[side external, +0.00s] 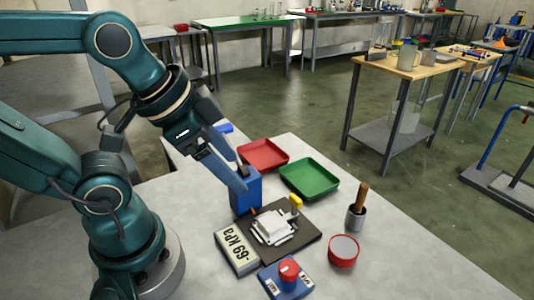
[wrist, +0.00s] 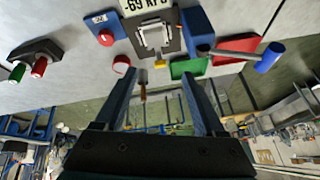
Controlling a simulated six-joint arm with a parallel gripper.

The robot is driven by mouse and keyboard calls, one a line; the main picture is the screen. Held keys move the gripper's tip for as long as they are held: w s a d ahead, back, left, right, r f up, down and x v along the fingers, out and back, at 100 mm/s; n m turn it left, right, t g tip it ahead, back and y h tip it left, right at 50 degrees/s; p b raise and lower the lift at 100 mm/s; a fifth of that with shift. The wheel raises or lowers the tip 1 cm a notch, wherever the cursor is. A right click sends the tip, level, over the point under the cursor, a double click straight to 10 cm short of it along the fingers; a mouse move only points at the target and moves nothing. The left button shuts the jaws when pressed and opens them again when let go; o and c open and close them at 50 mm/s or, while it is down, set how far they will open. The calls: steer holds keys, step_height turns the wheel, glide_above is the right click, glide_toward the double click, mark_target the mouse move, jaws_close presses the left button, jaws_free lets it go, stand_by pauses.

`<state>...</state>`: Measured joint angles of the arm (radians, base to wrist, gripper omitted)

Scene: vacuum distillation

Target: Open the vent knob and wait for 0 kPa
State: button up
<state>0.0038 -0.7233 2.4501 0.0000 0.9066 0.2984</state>
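The pressure display (side external: 237,251) reads -69 kPa; its lower part also shows in the wrist view (wrist: 146,5). A red knob (side external: 289,269) sits on a blue base (side external: 286,283) to the right of the display; the wrist view shows the knob (wrist: 105,38) too. A yellow knob (side external: 296,202) stands at the back edge of a dark plate carrying a white apparatus (side external: 272,228). I cannot tell from labels which knob is the vent. My gripper (side external: 241,177) is open and empty, above the table by the blue block, apart from both knobs; its fingers (wrist: 158,75) are spread.
A blue block (side external: 247,194) stands behind the dark plate. A red tray (side external: 263,156) and a green tray (side external: 309,178) lie behind it. A red-rimmed cup (side external: 343,250) and a grey pot with a wooden handle (side external: 357,213) stand on the right.

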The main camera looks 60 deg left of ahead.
steer(key=w+d+m+g, duration=0.1)
steer(key=w+d+m, duration=0.15)
steer(key=m, duration=0.45)
steer(key=m+g, duration=0.5)
steer(key=m, duration=0.5)
glide_above(289, 267)
steer(key=f, duration=0.8)
steer(key=shift+w+a+f, duration=0.1)
steer(key=shift+w+f, duration=0.05)
steer(key=shift+w, duration=0.1)
steer(key=shift+s+f, duration=0.3)
steer(key=shift+f, duration=2.5)
jaws_close()
